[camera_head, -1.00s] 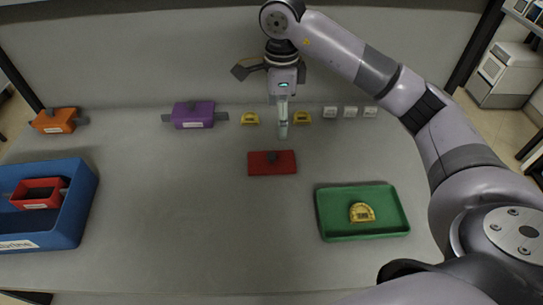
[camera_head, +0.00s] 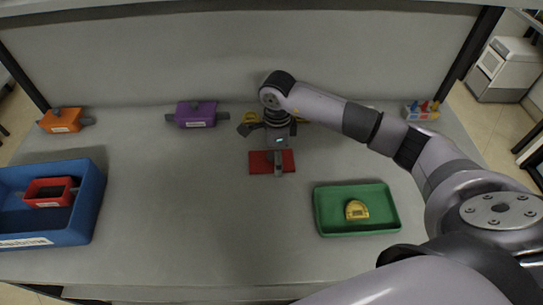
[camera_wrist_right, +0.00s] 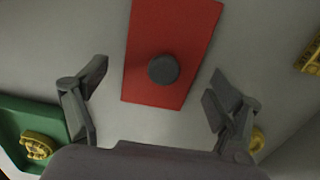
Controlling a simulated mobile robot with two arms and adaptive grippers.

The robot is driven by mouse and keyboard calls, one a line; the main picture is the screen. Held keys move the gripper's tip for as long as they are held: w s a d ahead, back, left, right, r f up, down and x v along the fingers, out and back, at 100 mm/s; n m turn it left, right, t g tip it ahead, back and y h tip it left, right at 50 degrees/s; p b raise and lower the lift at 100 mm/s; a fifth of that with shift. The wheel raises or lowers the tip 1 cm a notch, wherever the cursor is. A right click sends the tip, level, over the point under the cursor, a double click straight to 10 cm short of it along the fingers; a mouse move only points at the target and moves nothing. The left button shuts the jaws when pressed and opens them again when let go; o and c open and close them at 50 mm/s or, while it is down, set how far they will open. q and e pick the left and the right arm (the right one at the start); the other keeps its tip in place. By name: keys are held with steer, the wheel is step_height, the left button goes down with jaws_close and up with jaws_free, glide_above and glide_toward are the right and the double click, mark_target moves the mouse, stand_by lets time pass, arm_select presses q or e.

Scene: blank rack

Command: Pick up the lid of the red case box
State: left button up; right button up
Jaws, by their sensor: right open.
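The red lid (camera_head: 287,162) lies flat on the table, apart from the box. In the right wrist view the lid (camera_wrist_right: 150,85) is a red rectangle with a round dark knob (camera_wrist_right: 163,69) on top. My right gripper (camera_head: 278,172) is over the lid in the head view and hides its knob and middle. In the wrist view the gripper's fingers (camera_wrist_right: 158,92) are spread wide, one on each side of the lid, with nothing between them held. The open red case box (camera_head: 48,192) sits inside the blue bin (camera_head: 89,205) at the left. My left gripper is not in view.
A green tray (camera_head: 328,228) with a yellow item (camera_head: 356,209) is right of the lid. Purple (camera_head: 197,112) and orange (camera_head: 62,118) boxes stand along the back. A rack with coloured items (camera_head: 421,110) is at back right. The table's middle left is clear.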

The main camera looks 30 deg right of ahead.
steer(key=shift+c, duration=0.3)
steer(key=c, duration=0.9)
steer(key=shift+c, duration=0.3)
